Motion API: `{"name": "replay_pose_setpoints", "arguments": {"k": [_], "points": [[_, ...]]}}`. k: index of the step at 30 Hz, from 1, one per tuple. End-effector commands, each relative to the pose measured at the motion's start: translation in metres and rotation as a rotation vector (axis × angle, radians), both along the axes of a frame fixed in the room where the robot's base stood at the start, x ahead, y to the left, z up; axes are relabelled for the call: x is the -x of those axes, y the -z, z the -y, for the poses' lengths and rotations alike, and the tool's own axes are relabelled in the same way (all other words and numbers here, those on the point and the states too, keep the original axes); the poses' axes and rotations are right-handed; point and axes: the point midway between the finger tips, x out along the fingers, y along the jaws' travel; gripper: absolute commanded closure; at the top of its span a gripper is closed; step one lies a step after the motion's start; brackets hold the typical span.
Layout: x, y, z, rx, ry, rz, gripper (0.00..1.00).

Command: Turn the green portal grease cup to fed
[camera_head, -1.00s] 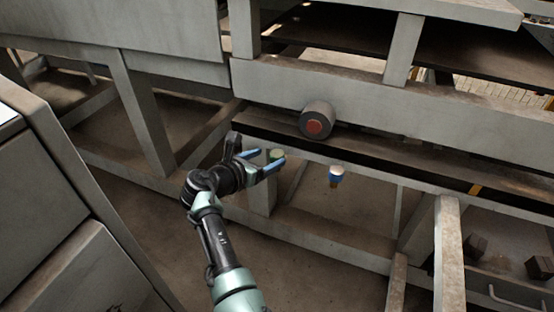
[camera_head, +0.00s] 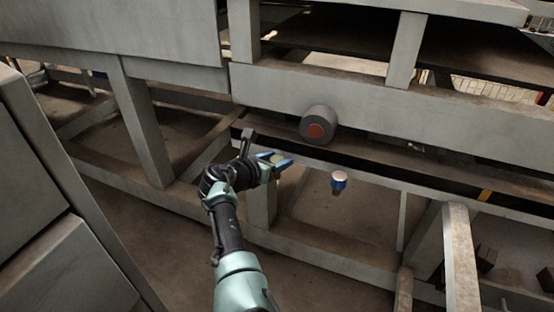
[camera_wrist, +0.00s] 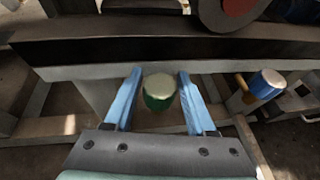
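The green grease cup (camera_wrist: 159,93), with a pale domed top and a green body, sits between the two blue fingers of my gripper (camera_wrist: 160,76) in the wrist view. A gap shows on both sides of it, so the fingers are open around it and appear not to touch it. In the head view my gripper (camera_head: 283,157) reaches to the frame's lower rail, and its fingers partly hide the green cup (camera_head: 276,158).
A blue cup with a pale top (camera_head: 339,182) is on the rail to the right; it also shows in the wrist view (camera_wrist: 265,85). A dark roller with a red end (camera_head: 318,125) sticks out above. Grey frame beams (camera_head: 340,100) surround the gripper.

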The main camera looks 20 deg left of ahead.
Motion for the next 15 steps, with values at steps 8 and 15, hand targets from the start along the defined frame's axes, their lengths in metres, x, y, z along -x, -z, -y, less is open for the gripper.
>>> {"name": "replay_pose_setpoints", "arguments": {"k": [8,15], "points": [[0.0002,0.0003,-0.0001,0.0,0.0,0.0,0.96],[-0.0007,0.0033,-0.001,0.002,0.021,0.001,1.0]]}}
